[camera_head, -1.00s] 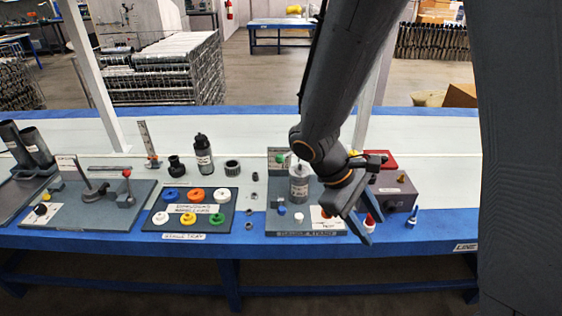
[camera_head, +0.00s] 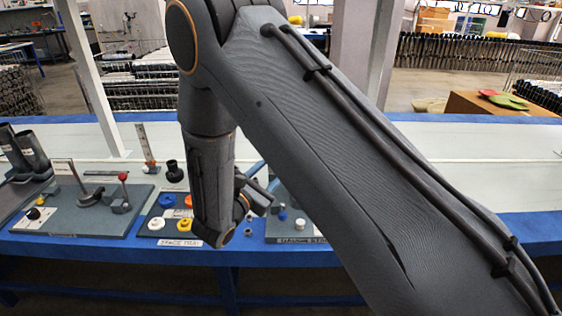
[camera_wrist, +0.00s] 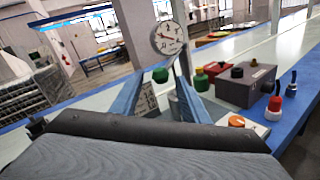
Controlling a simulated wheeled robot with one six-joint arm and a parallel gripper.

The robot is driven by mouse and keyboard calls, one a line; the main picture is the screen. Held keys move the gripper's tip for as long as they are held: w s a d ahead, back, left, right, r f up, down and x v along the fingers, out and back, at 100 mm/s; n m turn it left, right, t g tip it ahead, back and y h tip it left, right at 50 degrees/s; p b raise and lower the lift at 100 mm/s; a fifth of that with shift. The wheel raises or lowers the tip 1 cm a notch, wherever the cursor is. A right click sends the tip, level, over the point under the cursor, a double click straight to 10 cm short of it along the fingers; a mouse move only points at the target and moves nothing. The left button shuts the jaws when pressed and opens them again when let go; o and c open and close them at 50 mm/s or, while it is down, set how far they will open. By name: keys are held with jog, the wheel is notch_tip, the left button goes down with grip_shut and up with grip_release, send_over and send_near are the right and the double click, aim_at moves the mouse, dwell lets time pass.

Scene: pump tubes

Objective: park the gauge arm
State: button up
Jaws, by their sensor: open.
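A round white dial gauge (camera_wrist: 167,38) stands ahead in the wrist view, with a green knob (camera_wrist: 160,75) below it. The arm carrying the dial cannot be made out clearly. My gripper (camera_wrist: 160,66) is open, its two blue-grey fingers spread on either side of the green knob; I cannot tell whether they touch it. A pale labelled cylinder shows partly between the fingers. In the head view my arm hides most of the gauging station (camera_head: 284,236), including the dial; only its left front part shows.
A grey box (camera_wrist: 247,88) with a black knob, a red box (camera_wrist: 215,67), a red-topped bottle (camera_wrist: 274,106) and an orange knob (camera_wrist: 237,121) stand to the right. A station with a red-knobbed post (camera_head: 122,178) is at the left.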

jog(key=x, duration=0.5)
jog(key=shift+s+p, duration=0.1)
jog(key=shift+p, duration=0.3)
grip_shut()
